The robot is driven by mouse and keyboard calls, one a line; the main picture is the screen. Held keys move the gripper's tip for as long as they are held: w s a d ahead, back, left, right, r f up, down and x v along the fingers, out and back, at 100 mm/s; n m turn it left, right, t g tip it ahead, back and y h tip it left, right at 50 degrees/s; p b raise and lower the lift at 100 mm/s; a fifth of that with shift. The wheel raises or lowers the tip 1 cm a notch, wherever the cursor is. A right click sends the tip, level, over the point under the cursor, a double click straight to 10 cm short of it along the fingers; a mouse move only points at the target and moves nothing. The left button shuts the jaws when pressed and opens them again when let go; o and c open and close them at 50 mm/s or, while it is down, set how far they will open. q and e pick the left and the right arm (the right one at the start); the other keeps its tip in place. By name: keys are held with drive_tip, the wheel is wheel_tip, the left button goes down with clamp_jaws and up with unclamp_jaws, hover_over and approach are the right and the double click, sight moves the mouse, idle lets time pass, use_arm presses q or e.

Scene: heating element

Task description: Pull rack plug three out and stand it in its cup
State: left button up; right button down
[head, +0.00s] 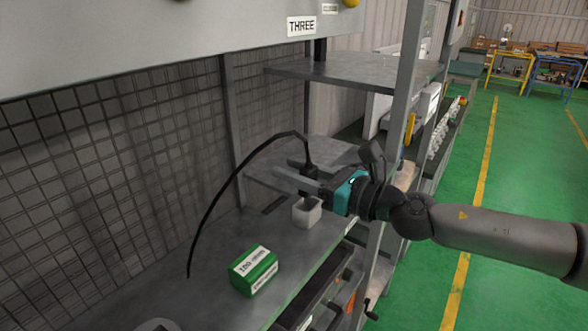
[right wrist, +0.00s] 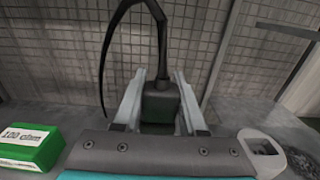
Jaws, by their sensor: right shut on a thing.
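My right gripper (head: 290,174) is shut on a black plug (right wrist: 160,102) with a thick black cable rising from its top. The plug sits upright between the two fingers in the right wrist view. A small pale square cup (head: 306,213) stands on the grey worktop, just below the gripper in the head view. In the right wrist view the cup (right wrist: 262,150) is at the lower right, apart from the plug, and its open top shows. A label reading THREE (head: 301,26) is on the panel above. My left gripper is out of view.
A green box (head: 254,270) lies on the worktop (head: 215,240), front left of the cup. The cable (head: 228,190) arcs left and down toward the worktop. A mesh wall (head: 110,180) stands behind, and a grey shelf (head: 350,72) is above. A metal post (head: 402,95) rises behind the arm.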

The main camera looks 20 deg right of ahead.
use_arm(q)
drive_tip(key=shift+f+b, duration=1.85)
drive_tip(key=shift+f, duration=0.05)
use_arm(e)
drive_tip(key=shift+f, duration=2.05)
drive_tip(key=shift+c, duration=1.9)
unclamp_jaws()
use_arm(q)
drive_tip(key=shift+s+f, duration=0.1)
use_arm(e)
drive_tip(key=shift+d, duration=0.1)
